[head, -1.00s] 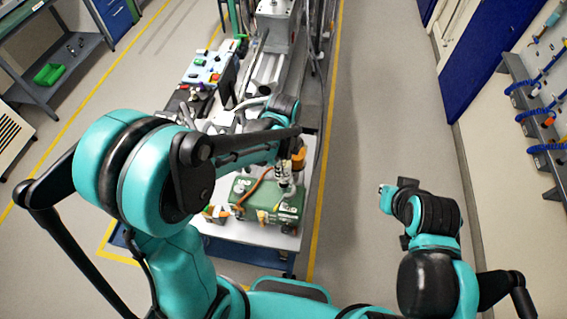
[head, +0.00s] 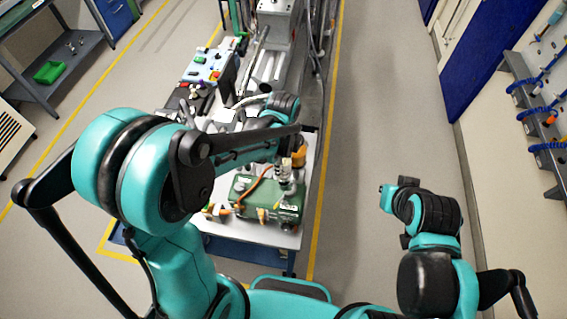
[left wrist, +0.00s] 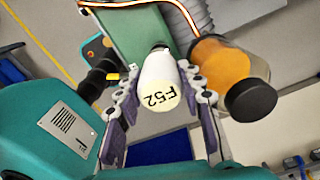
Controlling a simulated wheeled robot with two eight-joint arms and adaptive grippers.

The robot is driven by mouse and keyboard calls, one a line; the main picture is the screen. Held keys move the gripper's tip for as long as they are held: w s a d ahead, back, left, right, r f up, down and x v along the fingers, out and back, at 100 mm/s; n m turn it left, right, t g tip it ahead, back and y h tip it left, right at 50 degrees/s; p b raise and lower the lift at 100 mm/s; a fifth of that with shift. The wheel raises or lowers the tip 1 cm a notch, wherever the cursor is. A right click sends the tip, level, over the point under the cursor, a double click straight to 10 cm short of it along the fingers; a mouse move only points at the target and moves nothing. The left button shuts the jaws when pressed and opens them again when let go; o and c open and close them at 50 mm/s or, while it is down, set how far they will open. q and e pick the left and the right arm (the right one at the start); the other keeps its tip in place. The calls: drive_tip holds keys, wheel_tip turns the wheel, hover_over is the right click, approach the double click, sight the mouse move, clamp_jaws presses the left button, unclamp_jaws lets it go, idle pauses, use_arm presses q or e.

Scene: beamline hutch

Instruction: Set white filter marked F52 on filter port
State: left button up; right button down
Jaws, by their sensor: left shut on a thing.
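In the left wrist view the white filter marked F52 (left wrist: 160,88) stands between the two fingers of my left gripper (left wrist: 160,70), which is shut on it. Its labelled round end faces the camera, and its far end points at the green box (left wrist: 138,34). The filter port is hidden behind the filter, so I cannot tell whether they touch. In the head view my left gripper (head: 286,158) is small and partly covered by my forearm, just above the green box (head: 252,197). My right arm shows at the right, but I make out no fingers on it.
An orange-brown cylinder with a black cap (left wrist: 225,70) stands close to the right finger in the left wrist view. An orange cable (head: 254,184) crosses the green box. A control panel (head: 206,66) lies farther back.

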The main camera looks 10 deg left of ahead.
use_arm(q)
drive_tip(key=shift+f+b, duration=0.6)
drive_tip(key=shift+b, duration=0.1)
idle(1.1)
idle(0.5)
drive_tip(key=o, duration=1.4)
drive_tip(key=shift+s, duration=0.1)
